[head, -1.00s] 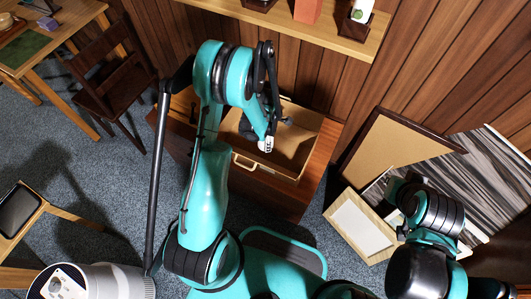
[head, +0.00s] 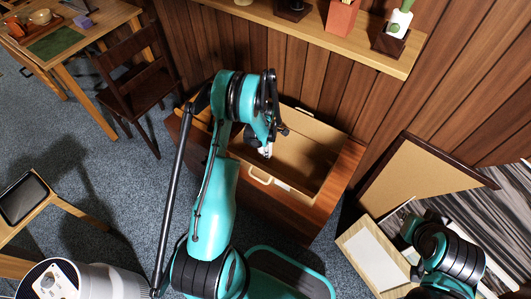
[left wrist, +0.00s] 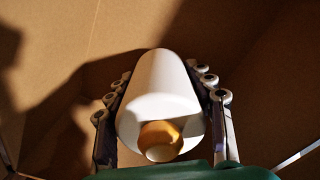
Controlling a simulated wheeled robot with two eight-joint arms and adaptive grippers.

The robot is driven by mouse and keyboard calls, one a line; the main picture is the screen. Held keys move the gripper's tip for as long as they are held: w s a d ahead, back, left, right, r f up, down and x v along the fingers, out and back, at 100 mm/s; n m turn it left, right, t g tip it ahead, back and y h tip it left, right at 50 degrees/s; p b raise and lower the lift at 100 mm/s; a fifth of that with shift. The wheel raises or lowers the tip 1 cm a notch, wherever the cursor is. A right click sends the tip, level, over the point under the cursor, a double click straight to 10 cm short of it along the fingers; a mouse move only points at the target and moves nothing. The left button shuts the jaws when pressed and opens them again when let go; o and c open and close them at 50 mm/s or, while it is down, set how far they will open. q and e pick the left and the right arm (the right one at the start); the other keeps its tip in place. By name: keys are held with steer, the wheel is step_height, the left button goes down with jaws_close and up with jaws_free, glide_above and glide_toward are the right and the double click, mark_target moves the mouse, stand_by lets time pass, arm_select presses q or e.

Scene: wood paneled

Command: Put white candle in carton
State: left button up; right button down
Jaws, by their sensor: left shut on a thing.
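The white candle (left wrist: 165,85) is a smooth white cylinder with a rounded amber part at its near end. My left gripper (left wrist: 163,92) is shut on it, with a finger along each side. In the head view my left gripper (head: 265,150) is over the left part of the open carton (head: 312,160), and the candle shows only as a small pale patch. The carton's brown walls fill the background of the left wrist view. Whether the candle touches the carton's bottom cannot be told. My right gripper is not in view; only part of that arm shows at lower right.
The carton stands on a brown wooden cabinet (head: 325,205) against the panelled wall. A wall shelf (head: 345,38) with several pots is above it. Framed boards (head: 410,180) lean at right. A chair (head: 130,85) and desk (head: 105,20) are at left.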

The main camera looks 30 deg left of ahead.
arm_select(q)
steer(key=shift+f, duration=0.8)
steer(key=shift+r, duration=0.1)
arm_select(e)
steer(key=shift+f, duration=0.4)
arm_select(q)
steer(key=o, duration=1.4)
